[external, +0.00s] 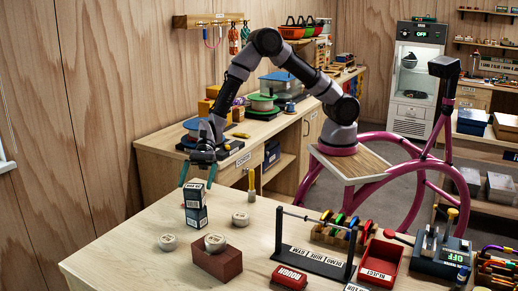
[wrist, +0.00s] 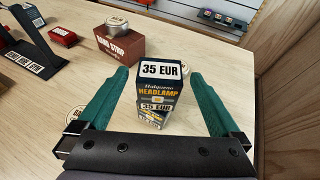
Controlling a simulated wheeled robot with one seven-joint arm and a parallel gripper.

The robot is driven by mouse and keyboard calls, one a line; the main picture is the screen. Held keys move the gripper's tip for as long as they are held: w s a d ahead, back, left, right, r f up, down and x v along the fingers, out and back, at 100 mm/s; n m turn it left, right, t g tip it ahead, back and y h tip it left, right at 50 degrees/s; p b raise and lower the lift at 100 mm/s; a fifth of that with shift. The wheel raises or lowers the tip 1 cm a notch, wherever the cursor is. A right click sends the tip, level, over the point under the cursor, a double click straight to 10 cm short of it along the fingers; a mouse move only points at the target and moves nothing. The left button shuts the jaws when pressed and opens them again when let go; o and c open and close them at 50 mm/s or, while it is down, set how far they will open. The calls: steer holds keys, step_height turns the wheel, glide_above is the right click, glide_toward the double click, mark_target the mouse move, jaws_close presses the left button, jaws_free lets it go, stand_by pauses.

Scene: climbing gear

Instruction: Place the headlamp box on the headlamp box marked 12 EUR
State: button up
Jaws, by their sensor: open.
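Two dark headlamp boxes stand stacked on the wooden table. The upper headlamp box (external: 194,192) has a white 35 EUR label on top and HEADLAMP lettering on its side in the wrist view (wrist: 157,86). The lower box (external: 196,217) is directly under it, turned a little differently; the upper box mostly hides it in the wrist view (wrist: 151,125), and I cannot read a 12 EUR mark on it. My gripper (external: 198,178) is open above the stack, pointing down. In the wrist view its green fingers lie left and right of the upper box with gaps showing.
A brown block (external: 217,262) with a round tin (external: 215,242) on it stands in front. Round tins (external: 167,242) and (external: 240,218) and a yellow-topped post (external: 251,185) stand nearby. A black rod stand (external: 315,245) is to the right.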

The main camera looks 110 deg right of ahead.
steer(key=s+d+r+n+g+h, duration=0.1)
steer(key=s+d+r+n, duration=0.2)
steer(key=s+r, duration=0.3)
steer(key=s+d+r+n+h, duration=0.1)
steer(key=s+d+r+n, duration=0.2)
steer(key=s+r, duration=0.35)
steer(key=s+d+r+n+g+h, duration=0.1)
steer(key=s+d+r+n+h, duration=0.1)
steer(key=s+d+r+n, duration=0.3)
steer(key=s+d+r+n+t+h, duration=0.1)
steer(key=s+d+r+n+h, duration=0.1)
steer(key=s+d, duration=0.2)
steer(key=s+d+r+n+t+h, duration=0.1)
steer(key=s+d+r+n+h, duration=0.1)
steer(key=s, duration=0.8)
steer(key=s+d+r+n+t+h, duration=0.2)
steer(key=s+d+r+n, duration=0.1)
steer(key=s+d, duration=0.3)
steer(key=shift+s+d+r+h, duration=0.2)
steer(key=shift+s+r+h, duration=0.1)
steer(key=shift+s+r, duration=0.5)
